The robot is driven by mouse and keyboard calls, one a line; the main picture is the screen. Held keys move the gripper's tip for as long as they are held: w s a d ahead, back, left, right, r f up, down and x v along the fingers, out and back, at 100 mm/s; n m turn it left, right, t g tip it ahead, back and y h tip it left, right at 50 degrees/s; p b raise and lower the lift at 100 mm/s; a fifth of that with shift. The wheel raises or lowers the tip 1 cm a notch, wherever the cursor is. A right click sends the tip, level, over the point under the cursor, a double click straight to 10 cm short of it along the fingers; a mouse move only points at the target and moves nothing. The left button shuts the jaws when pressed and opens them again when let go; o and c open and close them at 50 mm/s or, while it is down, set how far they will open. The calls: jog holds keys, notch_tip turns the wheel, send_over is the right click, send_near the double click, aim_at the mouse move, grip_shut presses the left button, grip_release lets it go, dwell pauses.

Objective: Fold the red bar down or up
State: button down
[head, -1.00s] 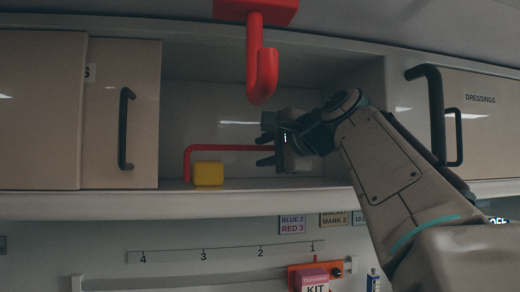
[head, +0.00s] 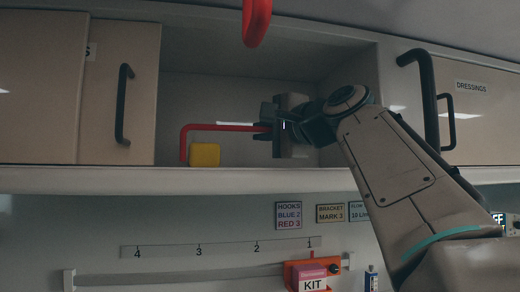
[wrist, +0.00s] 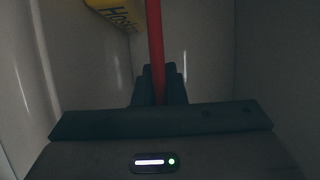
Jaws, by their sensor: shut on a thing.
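The red bar (head: 222,127) runs level across the open shelf compartment, with its left end bent down to the shelf. My gripper (head: 264,126) is at the bar's right part and shut on it. In the wrist view the red bar (wrist: 155,45) runs from the top edge down between my gripper's fingers (wrist: 160,85). The bar's right end is hidden behind my gripper.
A yellow block (head: 205,155) stands on the shelf (head: 120,179) close to the bar's left end; it also shows, lettered, in the wrist view (wrist: 115,14). A red hook (head: 256,22) hangs above. Cabinet doors (head: 118,90) flank the compartment. An orange kit holder (head: 318,268) is below.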

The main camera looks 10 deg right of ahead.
jog(key=t+b, duration=0.1)
jog(key=b, duration=0.2)
jog(key=shift+s+f+n, duration=0.35)
jog(key=shift+n, duration=0.05)
jog(key=shift+s+r+t+y+b, duration=0.2)
jog(key=shift+t+y+b, duration=0.1)
jog(key=shift+b, duration=0.2)
jog(key=shift+r, duration=0.1)
jog(key=c, duration=1.5)
grip_release()
jog(key=b+v, duration=0.3)
jog(key=v, duration=1)
jog(key=shift+s+d, duration=0.2)
jog(key=shift+s, duration=0.15)
jog(key=shift+f, duration=0.25)
jog(key=shift+c, duration=0.3)
